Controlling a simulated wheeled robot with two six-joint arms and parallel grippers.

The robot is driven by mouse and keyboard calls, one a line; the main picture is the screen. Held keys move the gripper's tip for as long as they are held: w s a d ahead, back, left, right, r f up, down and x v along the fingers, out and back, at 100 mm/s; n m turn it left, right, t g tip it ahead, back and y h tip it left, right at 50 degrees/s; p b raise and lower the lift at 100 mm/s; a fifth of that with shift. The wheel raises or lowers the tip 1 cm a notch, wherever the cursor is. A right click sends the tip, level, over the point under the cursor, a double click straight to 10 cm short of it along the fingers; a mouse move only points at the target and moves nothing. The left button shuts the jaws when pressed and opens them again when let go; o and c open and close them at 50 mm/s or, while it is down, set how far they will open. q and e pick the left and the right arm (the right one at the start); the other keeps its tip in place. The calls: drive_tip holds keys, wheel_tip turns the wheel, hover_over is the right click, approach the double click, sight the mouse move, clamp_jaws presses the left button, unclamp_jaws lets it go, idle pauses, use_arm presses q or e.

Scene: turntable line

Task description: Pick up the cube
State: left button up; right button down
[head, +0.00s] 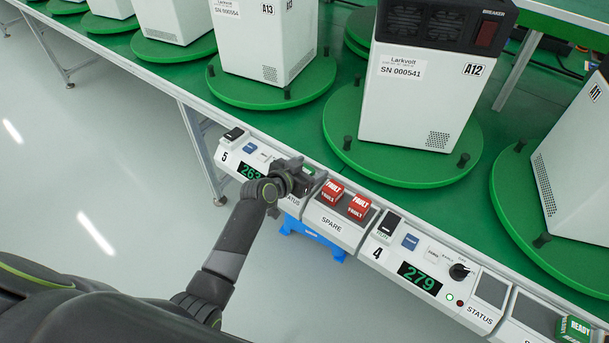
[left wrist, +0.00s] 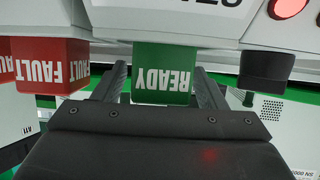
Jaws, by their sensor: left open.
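A green READY cube (left wrist: 163,72) shows upside down in the left wrist view, between the two fingers of my left gripper (left wrist: 162,90). The fingers stand on either side of it, with a visible gap at least on the right. In the head view my left gripper (head: 304,180) is open over the STATUS slot of station 5 and hides most of that cube. Two red FAULT cubes (head: 332,190) (head: 358,208) sit in the SPARE tray (head: 338,226) just right of the gripper. Another green READY cube (head: 574,328) sits at the lower right. My right gripper is not in view.
The console of station 4 (head: 420,262), with a 279 display and a knob (head: 459,271), lies right of the SPARE tray. Behind the console strip, white cabinets such as A12 (head: 415,95) stand on green turntables (head: 400,165). Open floor (head: 90,170) lies to the left.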

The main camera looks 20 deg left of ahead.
use_arm(q)
drive_tip(key=shift+c, duration=0.3)
drive_tip(key=c, duration=1)
drive_tip(key=shift+r, duration=0.1)
